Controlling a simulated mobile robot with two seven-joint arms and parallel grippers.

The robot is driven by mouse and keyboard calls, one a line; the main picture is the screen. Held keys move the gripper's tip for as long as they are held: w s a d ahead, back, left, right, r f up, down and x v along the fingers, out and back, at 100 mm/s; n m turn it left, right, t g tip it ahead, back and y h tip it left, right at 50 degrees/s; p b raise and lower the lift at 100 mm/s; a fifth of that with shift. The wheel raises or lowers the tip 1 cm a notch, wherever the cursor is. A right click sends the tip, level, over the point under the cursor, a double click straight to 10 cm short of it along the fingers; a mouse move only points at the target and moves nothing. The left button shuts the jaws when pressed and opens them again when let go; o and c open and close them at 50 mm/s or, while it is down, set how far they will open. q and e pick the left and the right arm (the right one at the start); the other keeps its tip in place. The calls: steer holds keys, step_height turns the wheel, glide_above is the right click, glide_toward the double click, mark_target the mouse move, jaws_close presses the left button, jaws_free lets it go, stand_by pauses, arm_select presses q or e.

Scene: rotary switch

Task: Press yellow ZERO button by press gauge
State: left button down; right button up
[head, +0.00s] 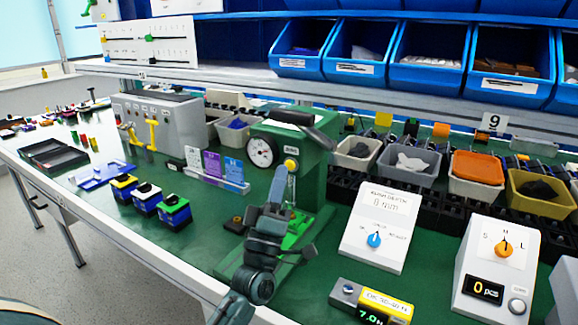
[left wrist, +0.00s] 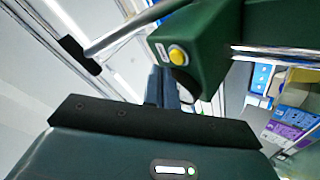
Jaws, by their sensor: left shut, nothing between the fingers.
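The green press (head: 300,150) stands on the green bench mat in the middle of the head view. Its round white gauge (head: 262,151) faces me on the left of the press head. The yellow ZERO button (head: 291,165) sits on a small pale plate to the right of and below the gauge. In the left wrist view the button (left wrist: 178,54) is clear on the green housing. My left gripper (head: 282,172) is shut and empty, its tips just below and left of the button in the head view. Contact is not visible. My right gripper is not in view.
A white dial box (head: 380,225) and a counter box (head: 495,265) stand right of the press. A yellow-and-black display unit (head: 372,303) lies in front. Cards (head: 212,168) and several small boxes (head: 147,198) are at left. Parts bins (head: 408,165) line the back.

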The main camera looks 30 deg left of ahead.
arm_select(q)
steer(key=shift+w, duration=0.1)
steer(key=shift+w, duration=0.3)
steer(key=shift+w+d, duration=0.1)
steer(key=shift+w, duration=0.35)
stand_by(0.8)
steer(key=shift+s, duration=0.85)
steer(key=shift+s, duration=0.1)
steer(key=s, duration=0.1)
steer(key=s+p, duration=0.1)
steer(key=s, duration=0.2)
steer(key=shift+s+a+p, duration=0.3)
steer(key=shift+s+p, duration=0.1)
